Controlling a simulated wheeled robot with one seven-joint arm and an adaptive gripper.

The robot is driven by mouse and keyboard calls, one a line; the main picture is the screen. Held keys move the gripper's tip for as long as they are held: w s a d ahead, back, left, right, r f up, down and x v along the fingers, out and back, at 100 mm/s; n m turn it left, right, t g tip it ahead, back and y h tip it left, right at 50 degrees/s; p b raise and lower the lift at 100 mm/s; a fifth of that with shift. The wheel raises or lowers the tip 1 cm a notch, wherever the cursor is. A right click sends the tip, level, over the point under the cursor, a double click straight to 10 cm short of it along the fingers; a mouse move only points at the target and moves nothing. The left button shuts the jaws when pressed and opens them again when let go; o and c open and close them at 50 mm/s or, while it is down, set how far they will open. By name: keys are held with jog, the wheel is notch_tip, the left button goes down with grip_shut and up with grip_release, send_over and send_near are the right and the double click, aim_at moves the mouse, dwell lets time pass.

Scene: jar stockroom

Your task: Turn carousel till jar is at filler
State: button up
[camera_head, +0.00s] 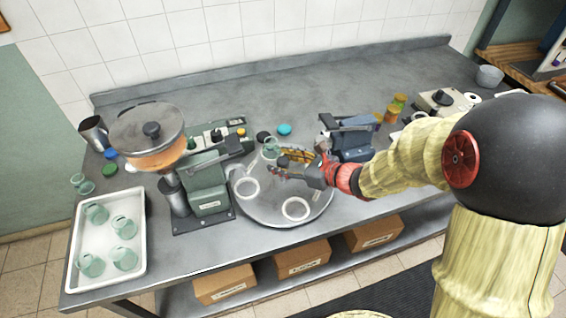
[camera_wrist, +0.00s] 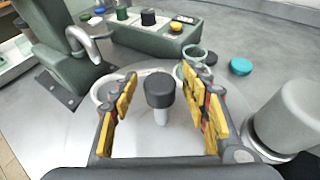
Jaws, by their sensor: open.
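The carousel is a round grey disc (camera_head: 276,213) on the bench, with white ring seats (camera_head: 295,208) on it. A pale green glass jar (camera_head: 270,149) stands at its far side; in the wrist view its rim (camera_wrist: 199,51) shows partly behind my right finger. The filler (camera_head: 207,182) is a green machine with an orange-filled hopper, left of the carousel. In the wrist view its spout (camera_wrist: 84,42) is over the disc's left side, near an empty-looking ring seat (camera_wrist: 105,91). My gripper (camera_head: 287,166) is open over the disc, its yellow-padded fingers on either side of the black central knob (camera_wrist: 160,90), apparently not touching it.
A white tray (camera_head: 75,263) with several glass jars lies left of the filler. A green control box (camera_head: 222,132) and a teal lid (camera_head: 284,129) are behind the carousel. A dark blue-grey machine (camera_head: 349,137) stands to the right. The back of the bench is clear.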

jog(key=c, duration=1.1)
grip_shut()
